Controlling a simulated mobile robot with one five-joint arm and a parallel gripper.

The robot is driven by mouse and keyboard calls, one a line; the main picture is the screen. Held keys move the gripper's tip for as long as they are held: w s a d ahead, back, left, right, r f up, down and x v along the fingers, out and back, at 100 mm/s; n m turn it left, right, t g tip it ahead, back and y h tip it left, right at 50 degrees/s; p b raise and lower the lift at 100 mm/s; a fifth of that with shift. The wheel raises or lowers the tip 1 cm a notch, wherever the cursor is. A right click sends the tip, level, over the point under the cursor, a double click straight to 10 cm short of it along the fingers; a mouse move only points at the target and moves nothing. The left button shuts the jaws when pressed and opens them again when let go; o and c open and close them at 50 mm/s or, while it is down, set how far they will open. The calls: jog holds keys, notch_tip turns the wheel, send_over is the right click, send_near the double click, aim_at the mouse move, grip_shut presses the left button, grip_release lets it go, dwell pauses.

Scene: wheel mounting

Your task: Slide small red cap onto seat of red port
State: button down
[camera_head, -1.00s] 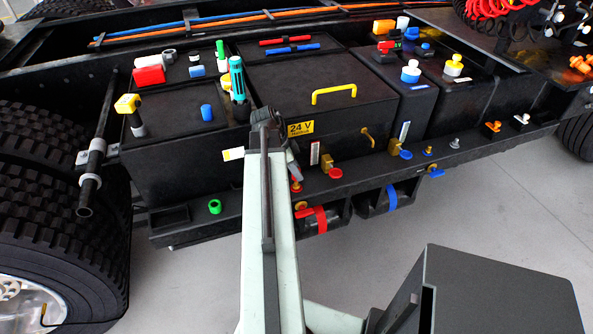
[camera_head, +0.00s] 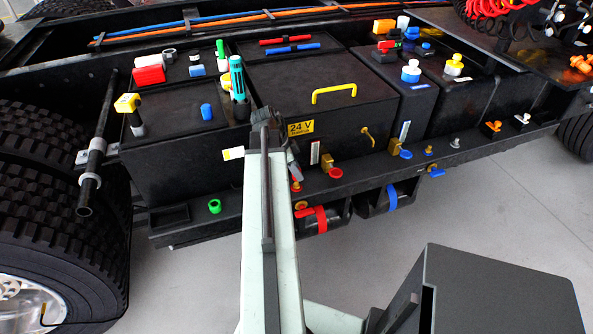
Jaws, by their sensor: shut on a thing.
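My gripper (camera_head: 294,172) points down at the front ledge of the black chassis, at the end of my pale arm. Its fingers are small and partly hidden by my arm, and it is shut on a small red piece, which appears to be the small red cap (camera_head: 296,184). The red shows just under the fingertips, at a small brass fitting (camera_head: 297,189) on the ledge, which appears to be the red port. Whether the cap touches the seat or is just above it, I cannot tell.
Right of my gripper is a brass elbow with a red ring (camera_head: 335,173). Below is a red valve handle (camera_head: 304,212). A similar blue-ringed elbow (camera_head: 405,154) stands farther right. The black box front (camera_head: 190,165) rises behind.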

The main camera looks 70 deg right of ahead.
jog(key=shift+f, duration=0.15)
dwell(0.3)
jog(key=shift+f+b, duration=1.65)
jog(key=shift+b, duration=0.15)
jog(key=shift+r, duration=0.15)
jog(key=c, duration=1.1)
grip_release()
jog(key=shift+o, duration=0.2)
jog(key=p+v, duration=0.7)
jog(key=shift+r, duration=0.35)
